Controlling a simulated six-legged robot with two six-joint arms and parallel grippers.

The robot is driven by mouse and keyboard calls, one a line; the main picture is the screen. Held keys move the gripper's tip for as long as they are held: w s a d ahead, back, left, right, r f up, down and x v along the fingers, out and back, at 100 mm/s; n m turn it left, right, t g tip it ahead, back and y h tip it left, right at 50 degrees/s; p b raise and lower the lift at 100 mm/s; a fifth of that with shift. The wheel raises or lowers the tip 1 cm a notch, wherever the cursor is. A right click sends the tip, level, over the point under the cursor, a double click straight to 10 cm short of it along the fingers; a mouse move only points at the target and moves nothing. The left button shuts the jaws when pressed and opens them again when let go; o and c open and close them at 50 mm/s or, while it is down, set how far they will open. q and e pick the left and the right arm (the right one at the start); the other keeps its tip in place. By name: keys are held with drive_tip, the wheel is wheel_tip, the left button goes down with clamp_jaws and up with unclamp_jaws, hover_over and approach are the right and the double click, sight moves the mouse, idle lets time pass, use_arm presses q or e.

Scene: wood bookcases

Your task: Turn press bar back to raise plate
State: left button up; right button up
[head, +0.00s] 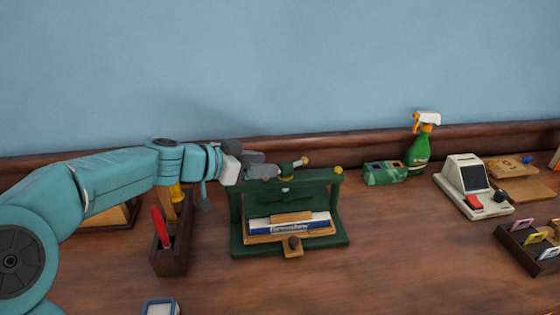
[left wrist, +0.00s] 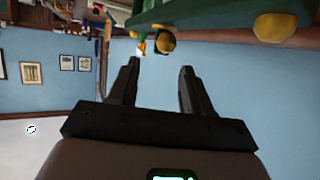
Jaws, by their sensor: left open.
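A green press (head: 335,205) stands on the wooden top in the head view. Its press bar (head: 303,161) sits above the top beam and shows a brass end knob. A blue and white book (head: 290,226) lies in the press, with a wooden piece (head: 291,217) on top; I cannot tell whether that is the plate. My left gripper (head: 272,166) is open at the left of the bar, close to it; contact is unclear. In the left wrist view the open jaws (left wrist: 157,78) have nothing between them, with a brass knob (left wrist: 165,42) beyond their tips. My right gripper is not in view.
A dark wooden holder (head: 170,255) with a red item stands left of the press. A green box (head: 384,173), a green spray bottle (head: 418,152) and a white card machine (head: 465,178) stand to the right.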

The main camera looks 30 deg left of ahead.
sight(282, 165)
use_arm(q)
drive_tip(key=x, duration=0.6)
drive_tip(key=shift+f+p, duration=0.1)
drive_tip(key=shift+p, duration=0.2)
